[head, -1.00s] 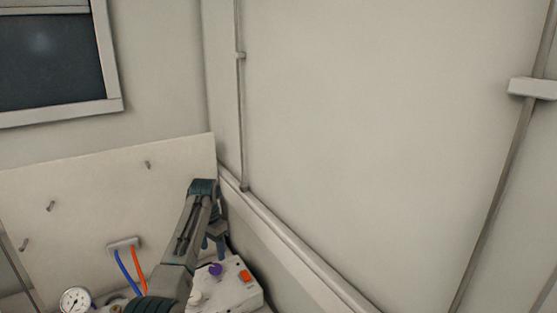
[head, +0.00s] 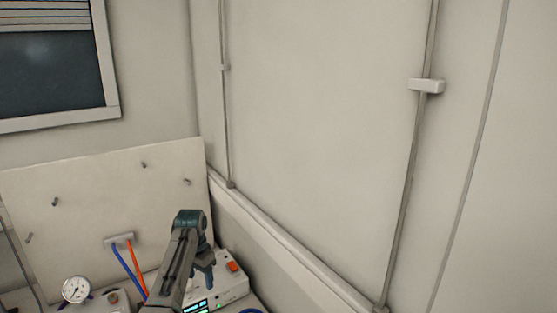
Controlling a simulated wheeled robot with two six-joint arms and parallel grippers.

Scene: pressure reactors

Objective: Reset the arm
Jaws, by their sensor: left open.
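My left arm comes up from the bottom of the head view, and its wrist bends over and down. My left gripper (head: 203,277) hangs below the wrist, open and small in the picture, just in front of or above a white control box (head: 233,288). I cannot tell whether it touches the box. Nothing shows between its fingers. The box has an orange-red switch (head: 232,267) and a lit display (head: 196,306) near the bottom edge. My right gripper is not in view.
A pale board with pegs (head: 90,215) stands behind the arm. A blue hose (head: 127,270) and an orange hose (head: 137,267) hang from its bracket. A round gauge (head: 76,290) is at the lower left. A wall with pipes (head: 415,180) fills the right side.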

